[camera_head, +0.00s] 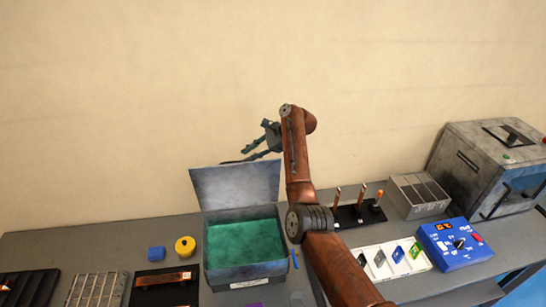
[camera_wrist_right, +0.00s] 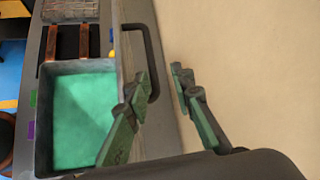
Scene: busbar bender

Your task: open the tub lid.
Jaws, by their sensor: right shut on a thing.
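The tub (camera_head: 247,273) stands on the bench with green contents inside; it also shows in the right wrist view (camera_wrist_right: 42,150). Its grey lid (camera_head: 235,188) stands raised, nearly upright, at the tub's back edge. In the right wrist view the lid (camera_wrist_right: 132,45) is seen nearly edge-on, with a dark bar handle (camera_wrist_right: 153,55) on its outer side. My right gripper (camera_head: 258,149) is at the lid's top edge, behind it, shut on the handle; its fingers (camera_wrist_right: 165,95) look spread around it, and the exact contact is unclear. My left gripper is not in view.
A blue block (camera_head: 156,254) and a yellow knob-like piece (camera_head: 185,246) lie left of the tub. Right of my arm are a black stand with upright tools (camera_head: 358,213), a grey divided box (camera_head: 418,196), a blue control box (camera_head: 455,245) and a large grey machine (camera_head: 485,165). A wall rises behind.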

